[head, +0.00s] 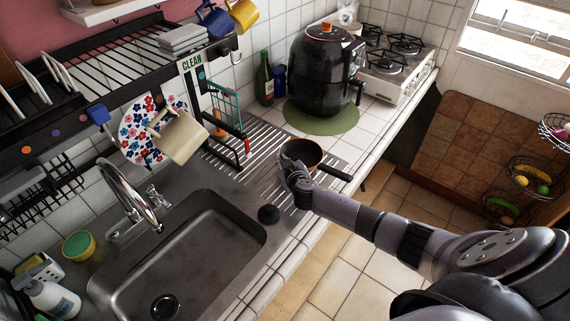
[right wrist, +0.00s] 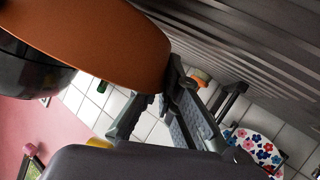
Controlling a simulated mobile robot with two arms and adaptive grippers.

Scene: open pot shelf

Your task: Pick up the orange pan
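The orange pan (head: 308,150) sits on the ribbed drainboard right of the sink, its dark handle pointing right. In the right wrist view the pan's orange surface (right wrist: 110,38) fills the upper left, close to the fingers. My right gripper (head: 290,172) is at the pan's near left side, hiding part of it. In the right wrist view its fingers (right wrist: 160,88) stand apart with tiles visible between them. One fingertip is right by the pan's edge; whether it touches is unclear. My left gripper is not in view.
A black air fryer (head: 325,70) stands on a green mat (head: 322,118) behind the pan. A dish rack (head: 90,75) hangs above.

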